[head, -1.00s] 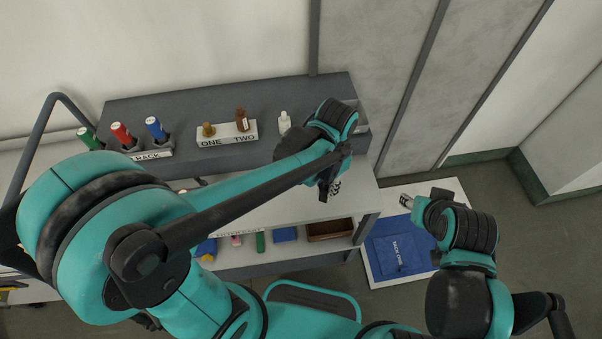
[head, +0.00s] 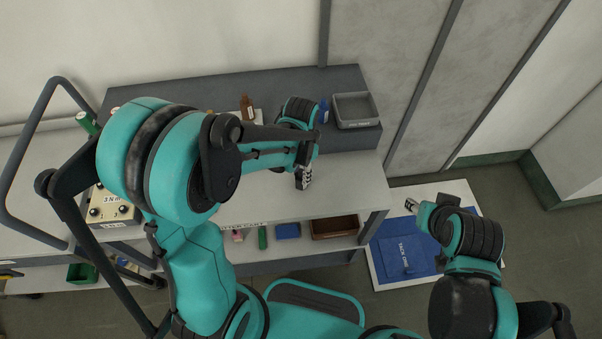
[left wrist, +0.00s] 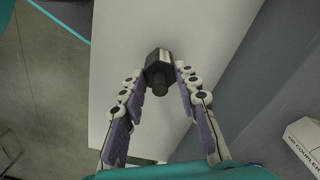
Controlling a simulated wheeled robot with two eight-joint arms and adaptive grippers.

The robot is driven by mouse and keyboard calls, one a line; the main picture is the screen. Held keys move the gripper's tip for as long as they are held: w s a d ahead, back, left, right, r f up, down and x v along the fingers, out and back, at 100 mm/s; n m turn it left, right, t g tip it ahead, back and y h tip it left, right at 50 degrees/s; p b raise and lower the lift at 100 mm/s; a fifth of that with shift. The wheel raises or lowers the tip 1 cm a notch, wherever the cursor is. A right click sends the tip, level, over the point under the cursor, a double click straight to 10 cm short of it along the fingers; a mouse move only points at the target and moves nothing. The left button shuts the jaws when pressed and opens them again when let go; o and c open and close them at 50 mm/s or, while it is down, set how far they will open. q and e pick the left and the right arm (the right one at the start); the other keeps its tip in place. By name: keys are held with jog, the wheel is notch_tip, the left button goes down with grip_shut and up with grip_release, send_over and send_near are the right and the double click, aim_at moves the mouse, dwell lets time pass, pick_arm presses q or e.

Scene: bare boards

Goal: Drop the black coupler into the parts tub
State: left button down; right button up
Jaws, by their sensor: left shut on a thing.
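The black coupler (left wrist: 158,72) is held between the fingers of my left gripper (left wrist: 160,80), above the pale worktop in the left wrist view. In the head view my left gripper (head: 303,180) hangs over the front of the worktop, and the coupler is hard to make out there. A grey open tub (head: 356,109), which looks like the parts tub, stands on the raised dark shelf to the right of and behind this gripper; its label is too small to read. My right gripper (head: 411,205) is off to the right, above the floor mat, with its fingers too small to judge.
A brown bottle (head: 247,109) and a blue item (head: 323,110) stand on the raised shelf (head: 345,78). A white block marked COUPLER (left wrist: 302,146) shows in the left wrist view. A brown tray (head: 335,227) sits on the lower shelf. My left arm hides much of the left side.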

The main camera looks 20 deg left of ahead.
pick_arm(q)
jog(key=shift+r, duration=0.1)
jog(key=shift+s, duration=0.1)
jog(key=shift+f, duration=0.3)
jog(key=c, duration=1.1)
grip_release()
jog(key=shift+r, duration=0.1)
jog(key=shift+r, duration=0.1)
